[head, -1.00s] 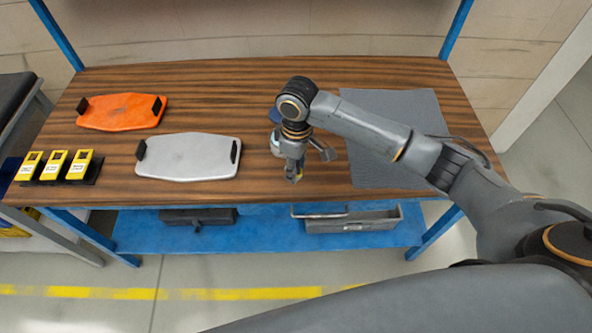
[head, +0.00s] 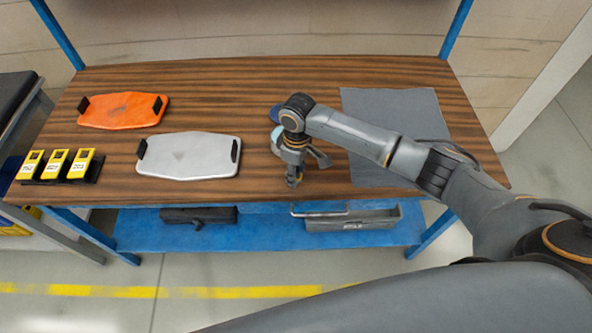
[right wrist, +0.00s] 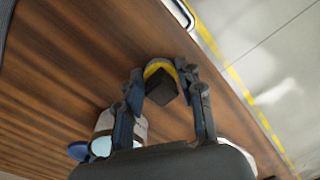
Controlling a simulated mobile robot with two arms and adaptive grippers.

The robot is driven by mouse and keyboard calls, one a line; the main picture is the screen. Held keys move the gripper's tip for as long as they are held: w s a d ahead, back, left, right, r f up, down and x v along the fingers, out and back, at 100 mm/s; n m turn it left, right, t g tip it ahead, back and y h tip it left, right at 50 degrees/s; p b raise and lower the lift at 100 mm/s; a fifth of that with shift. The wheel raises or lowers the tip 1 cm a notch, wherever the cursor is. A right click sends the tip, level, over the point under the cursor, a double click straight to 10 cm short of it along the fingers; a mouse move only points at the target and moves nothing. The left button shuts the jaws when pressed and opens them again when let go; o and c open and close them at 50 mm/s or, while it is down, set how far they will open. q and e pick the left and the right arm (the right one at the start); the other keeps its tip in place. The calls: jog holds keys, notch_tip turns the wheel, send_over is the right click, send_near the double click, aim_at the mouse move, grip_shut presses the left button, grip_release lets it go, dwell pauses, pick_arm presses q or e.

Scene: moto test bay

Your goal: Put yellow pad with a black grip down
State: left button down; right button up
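The yellow pad with a black grip (right wrist: 161,72) is between the fingertips of my right gripper (right wrist: 162,82) in the right wrist view. The fingers look closed against its two sides. In the head view my right gripper (head: 294,180) points down over the front part of the wooden table (head: 260,85), between the white plate and the grey mat. Only a small yellow bit shows there; I cannot tell whether the pad touches the table. My left gripper is not in view.
A white plate (head: 188,156) and an orange plate (head: 122,110) with black grips lie left. A grey mat (head: 400,110) lies right. A blue round object (head: 275,113) is partly hidden behind my wrist. Several yellow devices (head: 54,163) stand at the left. The table's front edge is close.

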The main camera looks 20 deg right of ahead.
jog(key=shift+o, duration=1.3)
notch_tip(320, 180, up, 12)
jog(key=b, duration=0.1)
jog(key=shift+w+d+r, duration=0.15)
jog(key=shift+w+r, duration=0.05)
jog(key=shift+f, duration=0.1)
